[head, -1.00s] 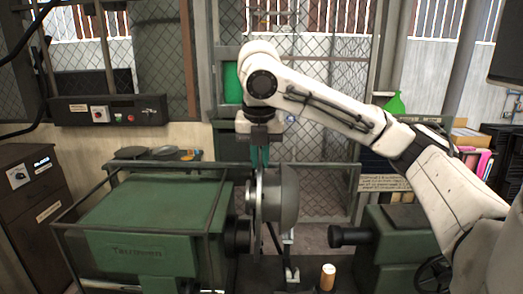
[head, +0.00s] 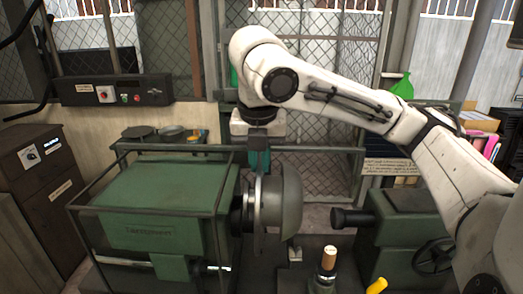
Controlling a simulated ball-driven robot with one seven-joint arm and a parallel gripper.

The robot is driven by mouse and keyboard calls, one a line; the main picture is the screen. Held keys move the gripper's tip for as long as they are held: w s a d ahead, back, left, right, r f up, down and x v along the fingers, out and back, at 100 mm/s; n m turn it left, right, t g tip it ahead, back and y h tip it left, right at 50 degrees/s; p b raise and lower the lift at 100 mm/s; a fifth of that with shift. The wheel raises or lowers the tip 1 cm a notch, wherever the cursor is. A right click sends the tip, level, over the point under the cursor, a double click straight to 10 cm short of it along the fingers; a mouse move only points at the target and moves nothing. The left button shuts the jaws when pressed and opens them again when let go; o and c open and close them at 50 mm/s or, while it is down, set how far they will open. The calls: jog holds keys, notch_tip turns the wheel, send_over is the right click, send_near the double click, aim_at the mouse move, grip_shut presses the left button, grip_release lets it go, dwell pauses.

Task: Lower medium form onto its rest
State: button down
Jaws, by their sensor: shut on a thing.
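The medium form looks to be the grey dome (head: 289,208), turned on its side with its round face to the right. A thin pale disc or rim (head: 258,205) is at its left. My gripper (head: 259,160) is above this disc, with teal fingers pointing down and shut on its top edge. The form hangs between the dark spindle end (head: 240,214) on the left and the tailstock tip (head: 345,217) on the right, about level with both. It is apart from the tailstock. I cannot make out its rest, or whether the form touches the spindle.
The green headstock (head: 150,215) with its dark rail frame stands close at left. The green tailstock (head: 410,215) stands at right. A wooden-handled tool (head: 328,258) stands upright below the gap, near a yellow handle (head: 376,286). Several small items lie on the back shelf (head: 160,144).

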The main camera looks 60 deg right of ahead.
jog(key=s+a+b, duration=0.3)
jog(key=a+b, duration=0.2)
jog(key=a, duration=0.7)
jog(key=shift+s+a, duration=0.15)
jog(key=shift+a, duration=0.1)
dwell(0.6)
dwell(0.4)
